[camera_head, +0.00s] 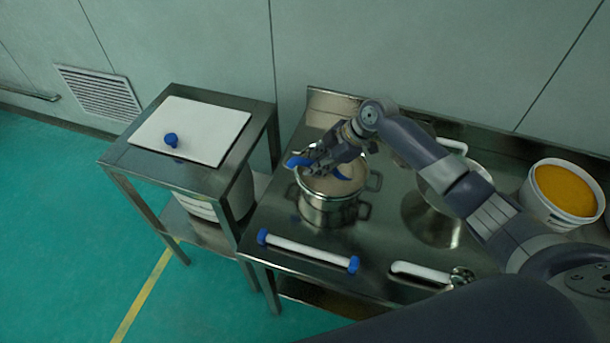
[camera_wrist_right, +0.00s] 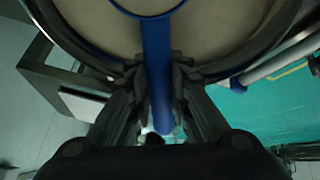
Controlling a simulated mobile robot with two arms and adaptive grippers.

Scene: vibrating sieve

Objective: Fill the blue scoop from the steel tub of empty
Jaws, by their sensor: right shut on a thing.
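The steel tub (camera_head: 330,209) stands at the left end of the steel bench and holds a pale beige powder. My right gripper (camera_head: 318,163) is over the tub's opening, shut on the handle of the blue scoop (camera_head: 297,161). In the right wrist view the scoop's blue handle (camera_wrist_right: 157,50) runs between the fingers of the right gripper (camera_wrist_right: 158,72). The scoop's blue rim shows at the top edge against the powder (camera_wrist_right: 215,28). Whether the scoop's bowl is in the powder or above it, and what it holds, I cannot tell. My left gripper is not in view.
A white rod with blue ends (camera_head: 305,250) lies on the bench in front of the tub. A white bucket of orange material (camera_head: 567,191) stands at the right. A side table (camera_head: 122,155) at left carries a white lid (camera_head: 215,127) with a blue knob.

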